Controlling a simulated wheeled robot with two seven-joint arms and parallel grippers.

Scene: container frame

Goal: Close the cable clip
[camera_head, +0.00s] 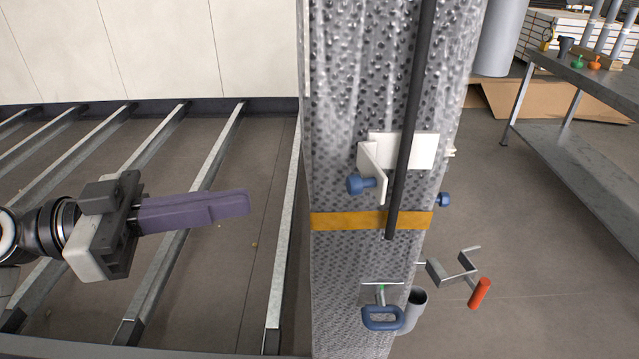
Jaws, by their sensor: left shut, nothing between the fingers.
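The cable clip (402,151) is a white bracket on the front of the grey textured post. A white flap (372,167) with a blue knob (361,185) stands out from its left side. A black cable (403,150) runs down the post across the clip and ends below it. My left gripper (249,202) has purple fingers pressed together with nothing between them. It is left of the post, apart from the flap and knob, pointing right. My right gripper is not in view.
The post (335,120) has an orange band (340,221), a blue handle (382,319) and a grey cup (415,308) below. A crank with a red grip (479,293) sticks out at right. Metal floor rails (205,180) lie left. A workbench (590,75) stands at upper right.

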